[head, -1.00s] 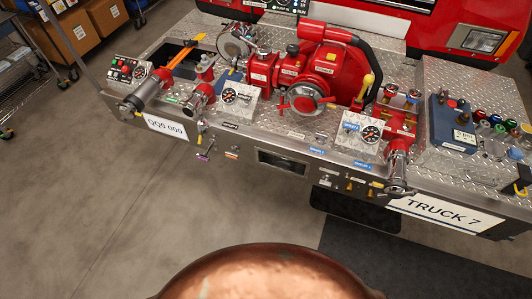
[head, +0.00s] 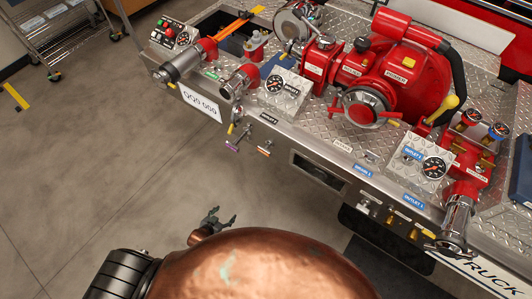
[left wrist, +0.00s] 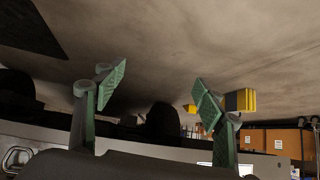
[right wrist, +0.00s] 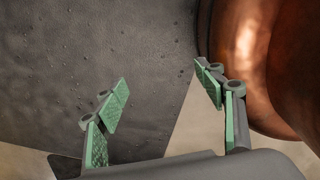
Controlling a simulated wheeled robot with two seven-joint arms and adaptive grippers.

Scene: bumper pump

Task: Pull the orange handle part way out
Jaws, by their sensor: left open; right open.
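A small orange pull handle (head: 265,152) sits on the front panel of the pump bumper in the head view, right of a purple handle (head: 232,147). It is too small to tell how far it is out. A long orange bar (head: 232,26) lies higher up, at the back left of the deck. My left gripper (head: 221,216) is open and empty, below and left of the panel, apart from the handles. Its fingers also show in the left wrist view (left wrist: 152,92). My right gripper (right wrist: 162,88) is open and empty in the right wrist view and outside the head view.
The metal bumper carries a red pump (head: 405,75), gauges and outlets; a chrome outlet (head: 457,222) juts out at right. A yellow-tipped handle (head: 234,125) is above the purple one. The floor (head: 90,170) in front at left is clear. A wire cart (head: 60,35) stands at the back left.

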